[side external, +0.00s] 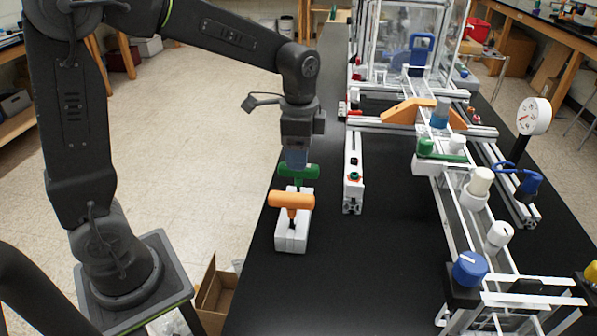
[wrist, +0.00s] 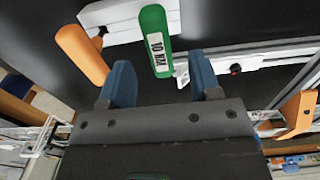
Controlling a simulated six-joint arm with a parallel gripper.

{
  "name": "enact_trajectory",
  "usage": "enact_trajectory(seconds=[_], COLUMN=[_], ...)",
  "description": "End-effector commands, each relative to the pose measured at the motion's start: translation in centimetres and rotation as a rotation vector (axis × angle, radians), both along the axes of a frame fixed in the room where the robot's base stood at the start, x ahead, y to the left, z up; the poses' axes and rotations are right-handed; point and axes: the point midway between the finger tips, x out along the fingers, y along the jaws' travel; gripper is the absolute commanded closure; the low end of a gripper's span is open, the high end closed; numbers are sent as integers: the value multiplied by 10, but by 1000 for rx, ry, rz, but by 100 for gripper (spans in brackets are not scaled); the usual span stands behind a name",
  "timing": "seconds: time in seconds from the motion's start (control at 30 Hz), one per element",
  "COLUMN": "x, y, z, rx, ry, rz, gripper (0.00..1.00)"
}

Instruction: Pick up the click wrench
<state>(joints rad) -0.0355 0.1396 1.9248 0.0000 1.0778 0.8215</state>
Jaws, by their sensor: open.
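A green T-handle wrench (side external: 299,171) stands in a white holder block (side external: 291,240). In the wrist view its green handle (wrist: 155,40) bears a white "10 NM" label. An orange T-handle wrench (side external: 291,201) stands beside it in the same block, and its handle (wrist: 80,50) is left of the green one in the wrist view. My gripper (side external: 296,163) is just above the green handle. In the wrist view my gripper (wrist: 160,68) is open, with its blue fingers spread to either side of the green handle's near end. I cannot tell whether they touch it.
A short aluminium rail (side external: 353,175) lies right of the holder. An orange bracket (side external: 410,111) is behind. The black table (side external: 350,270) is clear in front.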

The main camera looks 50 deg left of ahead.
Motion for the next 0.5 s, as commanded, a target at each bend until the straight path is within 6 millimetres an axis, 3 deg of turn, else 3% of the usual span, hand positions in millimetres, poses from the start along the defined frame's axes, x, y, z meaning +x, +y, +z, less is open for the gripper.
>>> enact_trajectory(seconds=[0.5], x=[-2], y=[0], z=[-55], rx=[0], ry=[0], rz=[2], gripper=[43])
